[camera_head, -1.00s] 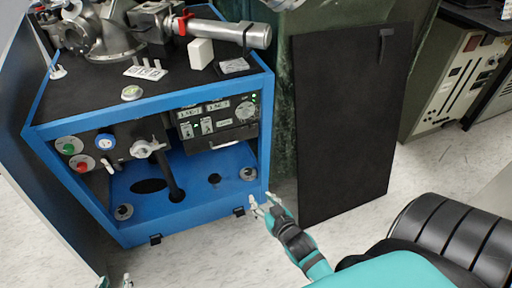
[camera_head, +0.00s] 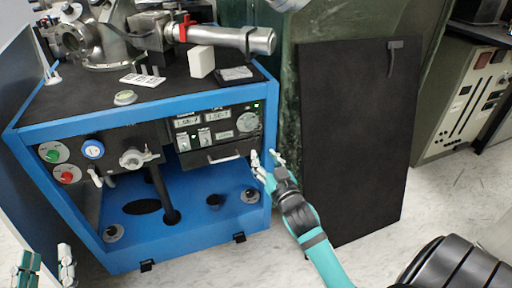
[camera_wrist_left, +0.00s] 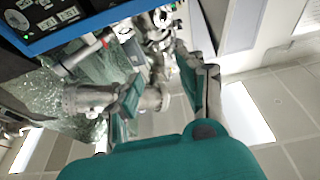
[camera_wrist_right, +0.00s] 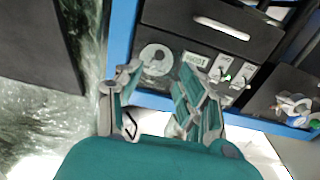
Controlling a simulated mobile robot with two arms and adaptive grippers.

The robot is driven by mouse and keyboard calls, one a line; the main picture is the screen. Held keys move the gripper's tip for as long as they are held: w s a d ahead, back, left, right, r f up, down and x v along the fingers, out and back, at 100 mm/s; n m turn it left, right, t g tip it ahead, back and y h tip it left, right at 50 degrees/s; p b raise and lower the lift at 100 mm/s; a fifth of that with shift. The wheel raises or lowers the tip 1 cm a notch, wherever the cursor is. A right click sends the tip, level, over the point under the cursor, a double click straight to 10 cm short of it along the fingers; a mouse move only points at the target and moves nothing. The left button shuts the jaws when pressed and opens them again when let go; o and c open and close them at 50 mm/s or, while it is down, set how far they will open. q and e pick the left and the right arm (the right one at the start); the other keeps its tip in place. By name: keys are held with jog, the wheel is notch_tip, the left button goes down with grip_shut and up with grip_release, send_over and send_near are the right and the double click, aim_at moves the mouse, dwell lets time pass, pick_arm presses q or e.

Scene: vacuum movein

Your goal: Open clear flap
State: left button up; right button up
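The blue-framed vacuum cabinet (camera_head: 137,92) holds a black control panel (camera_head: 240,143) with two pressure readouts, small switches and a round dial. The dial also shows in the right wrist view (camera_wrist_right: 156,60). I cannot make out a clear flap for certain. My right gripper (camera_head: 266,158) is open and empty at the cabinet's right front edge, just right of the panel. In the right wrist view its fingers stand apart (camera_wrist_right: 160,76) in front of the panel; contact cannot be told. My left gripper (camera_head: 48,262) is open and empty at the lower left, away from the panel.
A black drawer front with a white handle (camera_head: 224,159) sits below the panel. Knobs and buttons (camera_head: 68,176) are at the cabinet's left. A tall black board (camera_head: 357,140) stands to the right. Metal vacuum parts (camera_head: 225,39) lie on top. Floor shows in front.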

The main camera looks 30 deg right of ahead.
aim_at(254, 141)
jog(key=b+x, duration=0.1)
jog(key=x, duration=0.5)
jog(key=shift+w, duration=0.25)
pick_arm(q)
jog(key=s+r+t+h, duration=0.1)
jog(key=s+r+t, duration=0.3)
jog(key=r, duration=0.2)
jog(key=shift+r+t+h, duration=0.25)
jog(key=shift+t+h, duration=0.05)
jog(key=shift+t, duration=0.1)
pick_arm(e)
jog(key=shift+w+d, duration=0.1)
jog(key=shift+w, duration=0.3)
grip_shut()
pick_arm(q)
jog(key=shift+w, duration=0.1)
